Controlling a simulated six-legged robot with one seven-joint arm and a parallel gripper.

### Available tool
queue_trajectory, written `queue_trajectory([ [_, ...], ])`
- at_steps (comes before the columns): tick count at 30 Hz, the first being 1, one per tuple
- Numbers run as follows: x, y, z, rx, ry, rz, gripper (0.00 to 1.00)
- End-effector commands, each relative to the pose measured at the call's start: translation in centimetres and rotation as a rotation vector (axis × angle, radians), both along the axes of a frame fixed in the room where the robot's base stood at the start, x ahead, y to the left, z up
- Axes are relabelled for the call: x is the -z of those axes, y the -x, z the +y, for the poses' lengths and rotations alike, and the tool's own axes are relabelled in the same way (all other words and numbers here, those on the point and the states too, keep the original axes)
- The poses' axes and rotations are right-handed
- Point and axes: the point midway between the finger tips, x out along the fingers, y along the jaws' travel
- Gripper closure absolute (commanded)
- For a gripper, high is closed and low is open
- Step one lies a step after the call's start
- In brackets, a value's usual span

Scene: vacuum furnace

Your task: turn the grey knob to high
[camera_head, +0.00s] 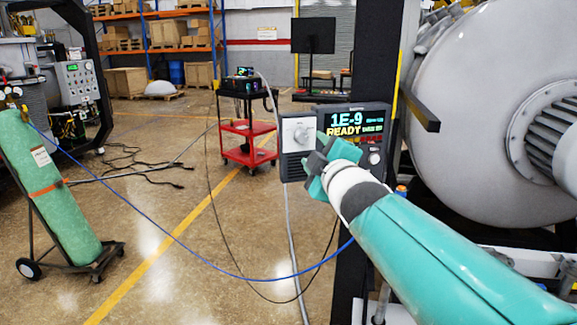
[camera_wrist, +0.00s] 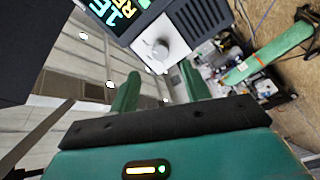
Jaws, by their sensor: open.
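The grey knob (camera_head: 301,134) sits on a pale square plate on the left part of a dark control box (camera_head: 293,168). In the wrist view the knob (camera_wrist: 160,50) shows on its white plate, beyond and roughly between my fingertips. My gripper (camera_head: 320,150) is teal, and its fingers are just right of and below the knob in the head view. In the wrist view my gripper (camera_wrist: 159,76) is open with nothing between its fingers. No contact with the knob is visible. Any setting marks around the knob are too small to read.
A lit display (camera_head: 355,124) beside the knob reads "1E-9 READY", with a smaller knob (camera_head: 375,157) below it. A dark post and the large furnace (camera_head: 480,110) stand right. A green cylinder on a cart (camera_head: 50,190) and a red trolley (camera_head: 250,128) stand left. Cables hang below.

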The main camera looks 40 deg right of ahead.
Motion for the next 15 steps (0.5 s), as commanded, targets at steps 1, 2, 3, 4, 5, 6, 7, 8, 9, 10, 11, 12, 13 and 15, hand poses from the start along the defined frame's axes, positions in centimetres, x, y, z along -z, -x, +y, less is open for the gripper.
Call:
queue_trajectory([
  [1,-0.1,0.8,0.4,-0.001,0.000,-0.004,0.53],
  [2,-0.1,1.3,0.6,0.000,0.000,-0.004,0.53],
  [3,0.0,1.8,0.8,0.000,0.000,-0.004,0.53],
  [4,0.0,2.2,1.0,-0.002,0.000,-0.003,0.53],
  [5,0.0,2.6,1.2,-0.002,0.001,-0.004,0.53],
  [6,0.0,3.1,1.4,-0.003,0.000,-0.004,0.53],
  [7,0.0,3.5,1.6,-0.003,0.000,-0.004,0.53],
  [8,0.1,3.9,1.8,-0.003,0.000,-0.004,0.53],
  [9,0.1,4.4,2.0,-0.003,0.000,-0.005,0.53],
  [10,0.1,4.7,2.2,-0.003,0.000,-0.004,0.53],
  [11,0.1,5.1,2.3,-0.003,0.000,-0.004,0.53],
  [12,0.1,5.5,2.5,-0.003,0.000,-0.004,0.53],
  [13,0.1,5.7,2.6,-0.003,0.000,-0.004,0.53],
  [15,0.2,6.2,2.8,-0.003,0.000,-0.003,0.53],
])
